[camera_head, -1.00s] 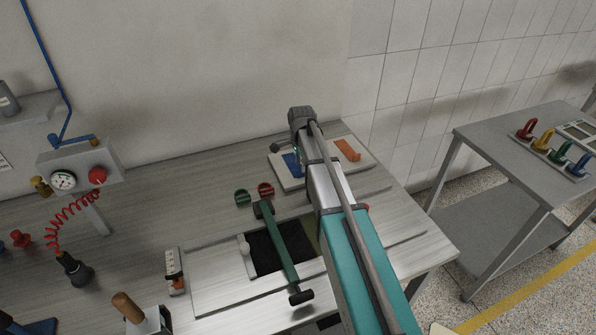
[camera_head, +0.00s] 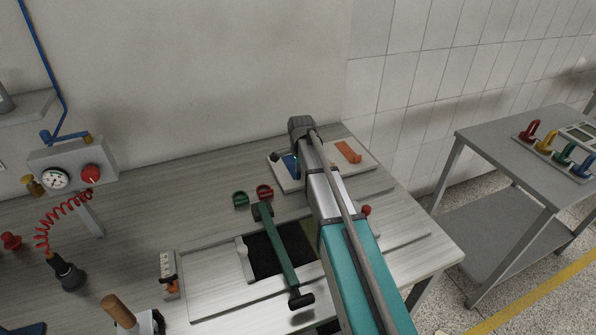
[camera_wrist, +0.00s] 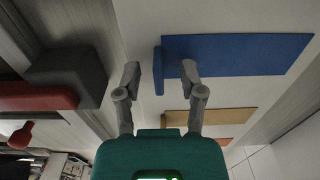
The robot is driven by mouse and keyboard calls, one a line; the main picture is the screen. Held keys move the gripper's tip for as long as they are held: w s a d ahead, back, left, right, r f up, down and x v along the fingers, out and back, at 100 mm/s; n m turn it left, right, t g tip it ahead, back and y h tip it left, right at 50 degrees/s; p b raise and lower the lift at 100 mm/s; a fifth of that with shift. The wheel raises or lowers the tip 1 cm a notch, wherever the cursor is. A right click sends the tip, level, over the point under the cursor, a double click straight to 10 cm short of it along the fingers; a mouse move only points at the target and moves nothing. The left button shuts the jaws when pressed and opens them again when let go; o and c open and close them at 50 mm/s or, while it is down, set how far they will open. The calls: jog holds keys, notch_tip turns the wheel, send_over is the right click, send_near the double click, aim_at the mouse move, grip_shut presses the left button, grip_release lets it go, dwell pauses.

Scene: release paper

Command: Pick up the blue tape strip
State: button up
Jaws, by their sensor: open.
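The blue tape strip (camera_wrist: 240,54) lies flat on a pale board in the wrist view, with a small raised tab at its left end. In the head view only part of the blue strip (camera_head: 291,166) shows, beside my arm. My gripper (camera_wrist: 160,78) is open and empty. Its two fingers stand on either side of the strip's left tab in the picture, near its end; I cannot tell the height gap. In the head view the fingertips are mostly hidden behind my arm.
An orange strip (camera_head: 348,151) lies on the same pale board (camera_head: 368,165). A green holder (camera_head: 240,199) and a red holder (camera_head: 265,191) stand left of it. A green-handled bar (camera_head: 283,255) crosses a dark panel in front. A wall stands close behind the bench.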

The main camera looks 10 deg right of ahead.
grip_shut()
dwell(0.3)
jog(key=shift+r, duration=0.2)
notch_tip(320, 180, up, 2)
jog(key=p, duration=0.2)
jog(key=shift+r+p, duration=0.1)
jog(key=shift+p, duration=0.2)
jog(key=s+a+r+p, duration=0.3)
jog(key=s+r+p, duration=0.7)
jog(key=s, duration=0.3)
jog(key=shift+s+r, duration=0.2)
jog(key=shift+s, duration=0.15)
